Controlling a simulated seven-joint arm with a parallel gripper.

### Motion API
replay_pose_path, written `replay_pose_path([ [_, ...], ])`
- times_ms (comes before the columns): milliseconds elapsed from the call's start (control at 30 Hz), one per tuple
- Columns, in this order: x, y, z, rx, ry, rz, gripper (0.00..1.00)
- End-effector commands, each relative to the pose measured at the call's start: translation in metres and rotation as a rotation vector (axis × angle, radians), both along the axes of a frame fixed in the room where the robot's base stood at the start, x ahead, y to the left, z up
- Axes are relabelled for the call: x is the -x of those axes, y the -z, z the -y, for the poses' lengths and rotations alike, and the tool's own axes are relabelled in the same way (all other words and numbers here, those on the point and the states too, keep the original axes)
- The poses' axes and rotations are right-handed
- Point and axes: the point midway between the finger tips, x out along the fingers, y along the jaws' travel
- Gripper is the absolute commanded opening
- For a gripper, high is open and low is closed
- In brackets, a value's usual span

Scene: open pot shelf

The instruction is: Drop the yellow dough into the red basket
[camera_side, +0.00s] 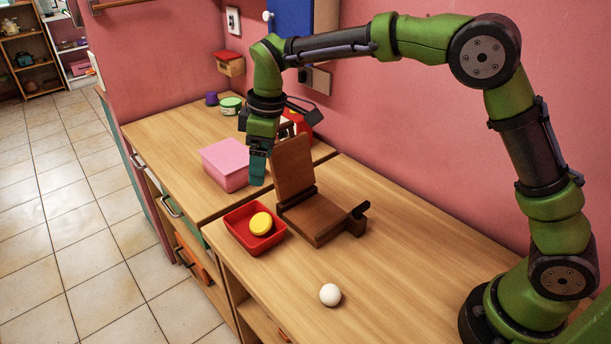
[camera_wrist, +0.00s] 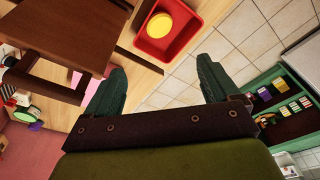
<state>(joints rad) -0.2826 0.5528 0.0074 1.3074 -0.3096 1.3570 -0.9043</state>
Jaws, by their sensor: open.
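The yellow dough (camera_side: 261,223) is a round, flat-topped piece lying inside the red basket (camera_side: 240,238). The basket is a small open tray near the front edge of the counter. In the wrist view the dough (camera_wrist: 159,23) and the red basket (camera_wrist: 193,36) show at the top, beyond the fingertips. My gripper (camera_side: 258,180) is above the counter, behind and higher than the basket, apart from it. In the wrist view my gripper (camera_wrist: 160,78) has its two green fingers wide apart with nothing between them.
A brown wooden press (camera_side: 317,217) with a raised board stands right beside the basket. A pink box (camera_side: 226,165) is behind the basket on the left. A white ball (camera_side: 330,294) lies in front. The counter (camera_side: 400,260) is clear at the right.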

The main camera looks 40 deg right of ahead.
Motion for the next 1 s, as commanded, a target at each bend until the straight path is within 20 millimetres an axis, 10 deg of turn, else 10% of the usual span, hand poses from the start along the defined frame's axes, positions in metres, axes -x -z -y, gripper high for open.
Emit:
replay_pose_path([
  [400,0.008,-0.077,0.008,-0.001,-0.001,0.002,0.88],
  [1000,0.012,-0.065,0.010,-0.017,0.151,-0.007,0.88],
])
